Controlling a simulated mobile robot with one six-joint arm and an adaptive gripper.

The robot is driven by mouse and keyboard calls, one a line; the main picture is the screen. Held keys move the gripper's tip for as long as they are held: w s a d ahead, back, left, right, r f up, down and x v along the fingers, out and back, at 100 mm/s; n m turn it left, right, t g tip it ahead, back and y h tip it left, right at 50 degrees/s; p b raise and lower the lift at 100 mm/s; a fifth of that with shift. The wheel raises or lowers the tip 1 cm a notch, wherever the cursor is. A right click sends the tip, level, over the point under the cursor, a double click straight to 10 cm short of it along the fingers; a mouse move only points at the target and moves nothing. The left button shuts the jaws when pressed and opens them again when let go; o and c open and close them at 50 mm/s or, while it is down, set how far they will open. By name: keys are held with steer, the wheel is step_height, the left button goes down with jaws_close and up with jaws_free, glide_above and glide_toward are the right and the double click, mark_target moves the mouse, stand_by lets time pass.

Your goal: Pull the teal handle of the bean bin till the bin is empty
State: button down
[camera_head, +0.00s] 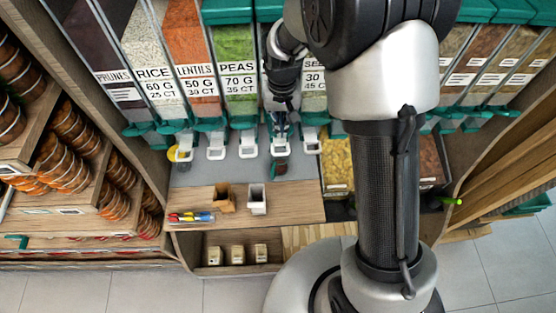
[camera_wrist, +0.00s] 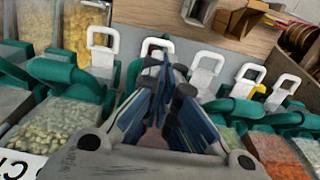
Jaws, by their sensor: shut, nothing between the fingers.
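My gripper (camera_head: 281,132) is shut and empty, in front of the bin between the peas bin (camera_head: 236,60) and the bin labelled "SEE…". That middle bin's label and contents are hidden by my arm, so I cannot read whether it is beans. The row's dispensers have teal parts and white loops. In the wrist view my gripper's blue-grey fingers (camera_wrist: 168,88) are together just in front of a white loop (camera_wrist: 157,44) on a teal part. I cannot tell if they touch it. A dark reddish thing (camera_head: 281,168) is below the gripper in the head view.
Neighbouring white loops (camera_wrist: 208,70) are close on either side. Several small containers sit on the lower shelf.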

steer(key=r+p, duration=0.1)
steer(key=w+r+p, duration=0.1)
steer(key=r, duration=0.1)
steer(key=w+r+p, duration=0.1)
steer(key=r, duration=0.1)
stand_by(0.7)
steer(key=shift+f, duration=0.2)
stand_by(0.8)
steer(key=shift+s+f+b, duration=0.2)
steer(key=shift+f+b, duration=0.65)
steer(key=shift+f, duration=0.3)
steer(key=shift+s+f+b, duration=0.2)
steer(key=shift+f+b, duration=0.6)
steer(key=shift+f, duration=0.35)
steer(key=shift+s+f+b, duration=0.2)
steer(key=shift+f+b, duration=0.65)
steer(key=shift+f, duration=0.3)
steer(key=shift+r, duration=0.15)
